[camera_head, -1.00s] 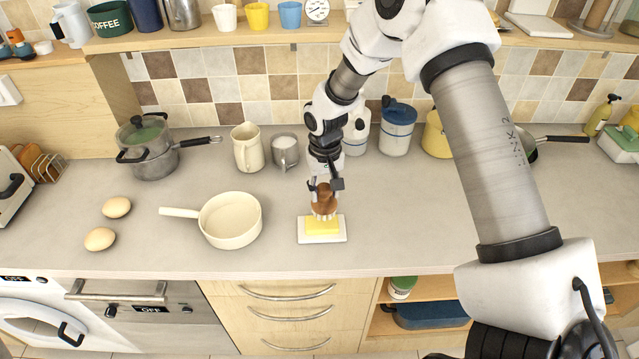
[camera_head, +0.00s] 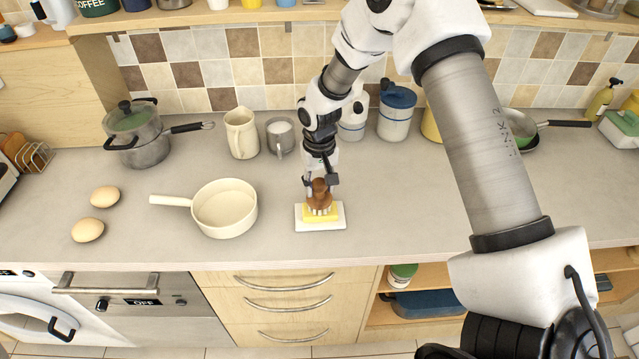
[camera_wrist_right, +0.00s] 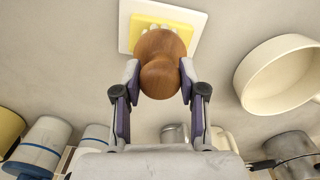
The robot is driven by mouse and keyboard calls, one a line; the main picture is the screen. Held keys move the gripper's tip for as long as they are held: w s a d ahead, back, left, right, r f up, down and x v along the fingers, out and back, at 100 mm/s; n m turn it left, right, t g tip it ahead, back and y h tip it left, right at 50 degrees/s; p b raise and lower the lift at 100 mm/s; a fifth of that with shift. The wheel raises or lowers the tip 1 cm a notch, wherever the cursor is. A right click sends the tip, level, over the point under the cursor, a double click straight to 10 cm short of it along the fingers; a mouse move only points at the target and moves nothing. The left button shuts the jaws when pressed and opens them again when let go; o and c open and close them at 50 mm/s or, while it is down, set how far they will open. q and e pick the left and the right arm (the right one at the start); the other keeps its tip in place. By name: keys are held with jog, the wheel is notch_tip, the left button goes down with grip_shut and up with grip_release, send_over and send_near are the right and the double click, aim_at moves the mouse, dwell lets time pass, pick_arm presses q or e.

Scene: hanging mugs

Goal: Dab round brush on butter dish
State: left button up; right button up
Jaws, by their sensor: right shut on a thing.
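The round brush (camera_head: 319,196) has a brown wooden knob and pale bristles. My right gripper (camera_head: 320,186) is shut on its knob from above. In the right wrist view the brush (camera_wrist_right: 160,62) sits between the two fingers (camera_wrist_right: 160,85). The butter dish (camera_head: 335,223) is a white square plate with a yellow block of butter on the counter. The bristles are at the top of the butter and seem to touch it. In the right wrist view the dish (camera_wrist_right: 128,32) shows behind the brush, which hides part of the butter. My left gripper is not in view.
A cream saucepan (camera_head: 224,208) stands left of the dish, its handle pointing left. A cream jug (camera_head: 241,133) and a grey mug (camera_head: 280,137) stand behind. The counter right of the dish is clear.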

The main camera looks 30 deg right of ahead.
jog(key=shift+s, duration=0.15)
jog(key=shift+f, duration=0.3)
jog(key=shift+f, duration=0.15)
dwell(0.4)
jog(key=shift+f, duration=0.1)
dwell(0.9)
notch_tip(320, 180, up, 7)
jog(key=p, duration=0.6)
dwell(0.5)
